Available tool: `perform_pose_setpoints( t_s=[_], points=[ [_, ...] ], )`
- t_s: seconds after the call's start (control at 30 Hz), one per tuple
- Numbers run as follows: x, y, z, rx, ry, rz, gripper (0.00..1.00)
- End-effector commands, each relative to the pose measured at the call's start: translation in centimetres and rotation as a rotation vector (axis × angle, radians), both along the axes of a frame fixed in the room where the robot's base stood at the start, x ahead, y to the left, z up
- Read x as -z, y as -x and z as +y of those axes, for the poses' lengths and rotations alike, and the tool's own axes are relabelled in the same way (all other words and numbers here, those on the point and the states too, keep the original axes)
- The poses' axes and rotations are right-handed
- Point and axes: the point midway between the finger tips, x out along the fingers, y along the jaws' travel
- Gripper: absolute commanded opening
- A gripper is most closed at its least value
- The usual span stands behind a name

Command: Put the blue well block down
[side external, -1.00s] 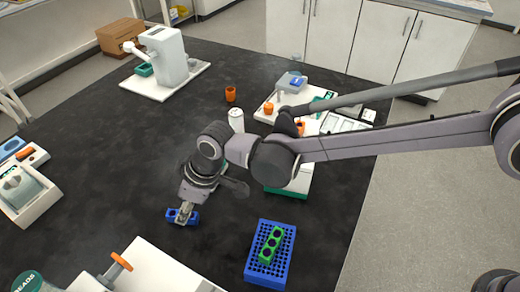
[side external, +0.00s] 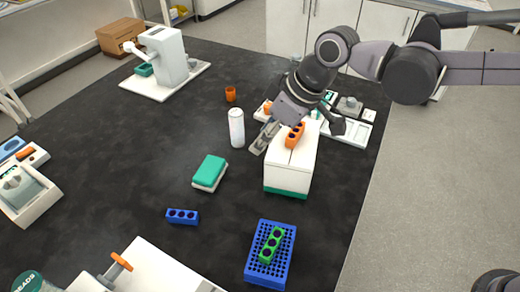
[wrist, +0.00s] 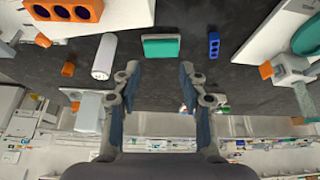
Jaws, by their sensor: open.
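The blue well block (side external: 182,216) lies flat on the black bench, with a row of round holes along its top. It also shows in the wrist view (wrist: 214,46), small and away from the jaws. My gripper (side external: 258,150) is raised beside the white box, well up and to the right of the block. In the wrist view my gripper (wrist: 156,72) has its two fingers spread apart with nothing between them.
A white box (side external: 288,165) with an orange well block (side external: 295,135) on top stands near my gripper. A white bottle (side external: 237,128), a green-topped sponge-like pad (side external: 209,172) and a blue rack (side external: 268,272) holding a green block (side external: 272,245) stand around. Bare bench surrounds the blue block.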

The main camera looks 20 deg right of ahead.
Motion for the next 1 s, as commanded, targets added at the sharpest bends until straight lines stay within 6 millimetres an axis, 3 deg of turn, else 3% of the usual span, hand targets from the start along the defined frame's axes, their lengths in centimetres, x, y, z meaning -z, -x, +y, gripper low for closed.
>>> perform_pose_setpoints(
  t_s=[0.03, 0.3, 0.6, 0.8, 1.0],
  points=[
    [-0.8, 0.1, -3.0, 0.057, -0.005, -0.006, 0.42],
    [-2.6, 2.5, -16.3, 0.345, -0.032, -0.046, 0.42],
    [-1.1, 8.5, -27.9, 0.655, -0.06, -0.099, 0.42],
    [1.0, 12.0, -32.3, 0.806, -0.073, -0.127, 0.42],
    [1.9, 13.3, -33.7, 0.862, -0.078, -0.139, 0.42]
  ],
)
